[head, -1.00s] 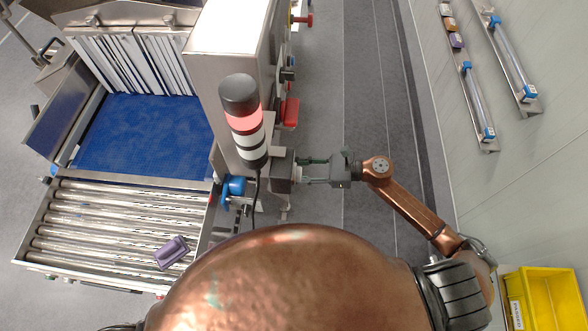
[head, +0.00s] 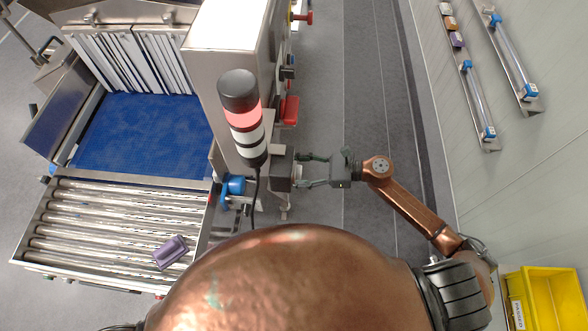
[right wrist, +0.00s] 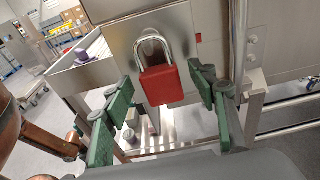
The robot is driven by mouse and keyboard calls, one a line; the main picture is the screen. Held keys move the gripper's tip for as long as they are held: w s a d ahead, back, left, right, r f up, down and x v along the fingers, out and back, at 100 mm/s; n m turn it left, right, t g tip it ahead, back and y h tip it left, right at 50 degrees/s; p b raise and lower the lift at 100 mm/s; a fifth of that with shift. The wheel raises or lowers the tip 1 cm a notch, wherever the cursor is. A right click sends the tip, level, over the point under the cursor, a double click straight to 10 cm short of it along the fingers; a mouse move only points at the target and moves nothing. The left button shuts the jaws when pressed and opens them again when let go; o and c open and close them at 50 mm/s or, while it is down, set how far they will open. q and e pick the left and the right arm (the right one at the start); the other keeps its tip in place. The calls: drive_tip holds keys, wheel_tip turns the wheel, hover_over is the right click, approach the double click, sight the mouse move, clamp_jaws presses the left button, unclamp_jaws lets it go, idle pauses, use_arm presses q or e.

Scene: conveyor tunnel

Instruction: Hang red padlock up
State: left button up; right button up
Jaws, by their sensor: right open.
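The red padlock (right wrist: 162,85) shows in the right wrist view, upright with its silver shackle on top, against a steel plate (right wrist: 122,32) on the machine. I cannot tell exactly how the shackle is seated. My right gripper (right wrist: 160,103) is open, with its green fingers on either side of the padlock and apart from it. In the head view the right gripper (head: 308,170) is at the grey box (head: 280,170) on the machine's side, where I cannot make out the padlock. My left gripper is not in view.
A signal tower (head: 243,120) stands just left of the right gripper. A purple object (head: 171,251) lies on the conveyor rollers (head: 110,225). Rails (head: 477,100) with small coloured pieces are on the right wall. A yellow bin (head: 545,298) is at lower right. The floor aisle is clear.

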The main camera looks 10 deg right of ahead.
drive_tip(key=shift+d, duration=0.1)
drive_tip(key=v, duration=1.1)
drive_tip(key=shift+s+d, duration=0.2)
drive_tip(key=shift+d, duration=0.15)
drive_tip(key=shift+r, duration=0.1)
idle(0.4)
